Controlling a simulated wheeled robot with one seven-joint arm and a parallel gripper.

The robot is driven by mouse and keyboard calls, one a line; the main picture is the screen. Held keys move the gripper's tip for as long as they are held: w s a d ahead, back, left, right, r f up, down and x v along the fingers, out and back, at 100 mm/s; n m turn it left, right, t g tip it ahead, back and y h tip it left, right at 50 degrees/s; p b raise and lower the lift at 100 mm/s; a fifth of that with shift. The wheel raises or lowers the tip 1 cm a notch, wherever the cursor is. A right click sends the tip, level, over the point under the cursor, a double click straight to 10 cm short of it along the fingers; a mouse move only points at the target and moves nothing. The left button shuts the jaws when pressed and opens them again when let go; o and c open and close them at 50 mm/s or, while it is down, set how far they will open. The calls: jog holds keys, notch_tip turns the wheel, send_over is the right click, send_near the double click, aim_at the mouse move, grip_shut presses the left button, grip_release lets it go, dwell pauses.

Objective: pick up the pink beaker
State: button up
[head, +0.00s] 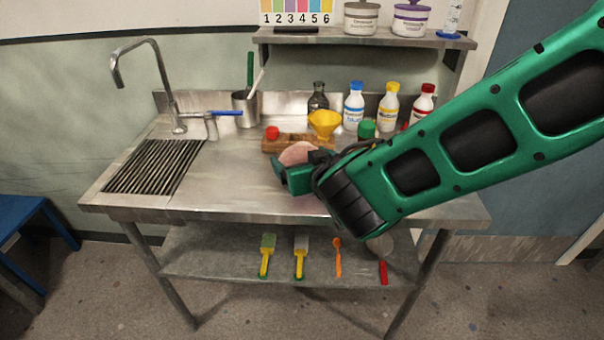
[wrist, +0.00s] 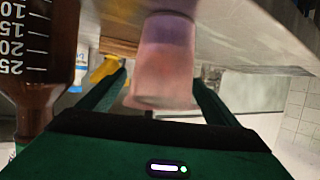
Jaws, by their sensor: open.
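The pink beaker (head: 297,152) stands on the steel worktop, partly hidden by my gripper in the head view. My gripper (head: 296,172) is beside it at worktop height. In the wrist view, which is upside down, the translucent pink beaker (wrist: 165,65) fills the middle, with its rim toward the bottom of the picture. My open gripper (wrist: 158,88) has one dark green finger on each side of it. Gaps seem to show between the fingers and the beaker's walls, but I cannot tell whether either finger touches.
A wooden rack (head: 285,143) with a red cap and a yellow funnel (head: 324,122) stands just behind. A brown graduated vessel (wrist: 38,60) is close on the left in the wrist view. Several capped bottles line the back. The sink grate (head: 153,166) and worktop left of my gripper are clear.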

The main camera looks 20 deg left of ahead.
jog(key=shift+x, duration=1.4)
jog(key=shift+c, duration=0.7)
jog(key=c, duration=1.1)
jog(key=shift+c, duration=0.2)
jog(key=shift+r, duration=0.25)
